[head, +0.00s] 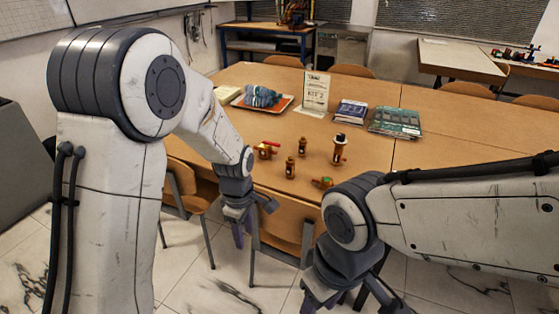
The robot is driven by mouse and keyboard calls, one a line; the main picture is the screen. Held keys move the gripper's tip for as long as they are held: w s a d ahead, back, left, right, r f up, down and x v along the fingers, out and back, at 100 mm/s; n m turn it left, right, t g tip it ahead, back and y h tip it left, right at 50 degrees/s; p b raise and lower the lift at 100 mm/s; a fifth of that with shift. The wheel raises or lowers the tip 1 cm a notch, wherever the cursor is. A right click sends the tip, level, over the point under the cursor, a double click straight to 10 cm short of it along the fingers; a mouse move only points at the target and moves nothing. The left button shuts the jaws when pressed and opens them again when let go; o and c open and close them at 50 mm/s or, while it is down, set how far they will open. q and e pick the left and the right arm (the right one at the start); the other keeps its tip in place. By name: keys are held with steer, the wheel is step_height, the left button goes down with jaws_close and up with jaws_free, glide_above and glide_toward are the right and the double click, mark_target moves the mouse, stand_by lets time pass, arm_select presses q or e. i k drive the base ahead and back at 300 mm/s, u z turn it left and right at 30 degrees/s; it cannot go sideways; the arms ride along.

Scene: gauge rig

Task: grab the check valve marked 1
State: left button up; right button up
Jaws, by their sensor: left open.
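Several small brass fittings stand on the wooden table. Two are short upright brass bodies with dark labels, one nearer (290,167) and one just behind it (302,146); they look like check valves, but their marks are too small to read, so I cannot tell which is marked 1. My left gripper (252,224) is open and empty, in front of the table's near edge, below and left of the fittings. My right gripper (348,296) is low at the bottom edge, its fingertips cut off by the frame.
Also on the table (455,153) are a red-handled valve (266,150), a taller brass fitting (338,148) and a green-and-orange part (322,183). Behind them are an orange tray (284,103) with a blue cloth, a sign (315,92) and books (350,112). Chairs (284,236) line the near edge.

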mark_target(290, 162)
steer(key=z, duration=0.05)
steer(key=i, duration=1.25)
steer(key=z, duration=0.3)
